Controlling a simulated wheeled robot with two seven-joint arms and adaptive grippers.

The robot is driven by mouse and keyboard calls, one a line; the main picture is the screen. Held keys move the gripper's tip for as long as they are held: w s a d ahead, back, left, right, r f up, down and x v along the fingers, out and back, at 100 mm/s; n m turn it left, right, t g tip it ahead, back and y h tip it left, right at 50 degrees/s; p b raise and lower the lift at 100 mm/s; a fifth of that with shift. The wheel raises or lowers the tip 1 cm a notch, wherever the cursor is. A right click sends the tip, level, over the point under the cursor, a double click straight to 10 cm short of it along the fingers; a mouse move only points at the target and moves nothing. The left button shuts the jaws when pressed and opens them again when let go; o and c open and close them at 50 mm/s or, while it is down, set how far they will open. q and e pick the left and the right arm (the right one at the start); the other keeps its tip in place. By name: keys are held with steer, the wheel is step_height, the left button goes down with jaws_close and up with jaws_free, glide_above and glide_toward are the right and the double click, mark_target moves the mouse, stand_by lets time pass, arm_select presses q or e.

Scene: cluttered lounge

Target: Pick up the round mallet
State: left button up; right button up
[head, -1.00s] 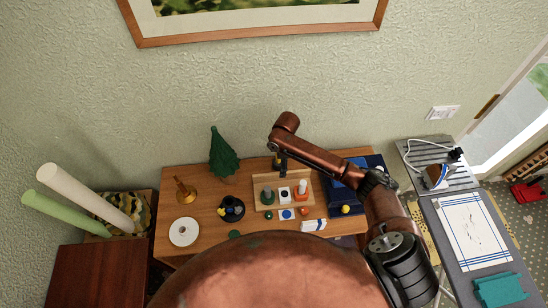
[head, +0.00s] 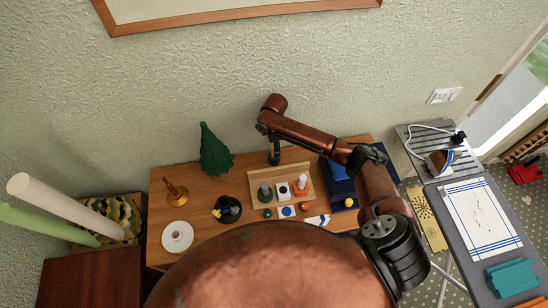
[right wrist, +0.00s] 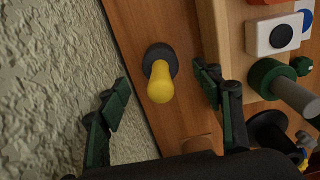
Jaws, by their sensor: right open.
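The round mallet (right wrist: 160,82) stands on its dark round head with its yellow handle pointing up, in the right wrist view. It is on the wooden table between the wall and the peg board. My right gripper (right wrist: 161,92) is open, with one green-black finger on each side of the handle and visible gaps to both. In the head view my right gripper (head: 274,158) points down behind the peg board, and I cannot make out the mallet clearly there. My left gripper is not in view.
The wooden peg board (head: 263,174) with pegs and blocks is close beside the right finger. A green tree figure (head: 214,152), brass bell (head: 176,193), black bowl (head: 228,217) and white ring (head: 177,249) stand further left. A blue box (head: 340,190) lies under my right arm.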

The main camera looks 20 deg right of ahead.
step_height(320, 180, down, 6)
steer(key=shift+a+f, duration=0.1)
steer(key=shift+c, duration=0.2)
steer(key=c, duration=1.1)
steer(key=shift+w, duration=0.1)
steer(key=shift+c, duration=0.5)
steer(key=shift+r, duration=0.25)
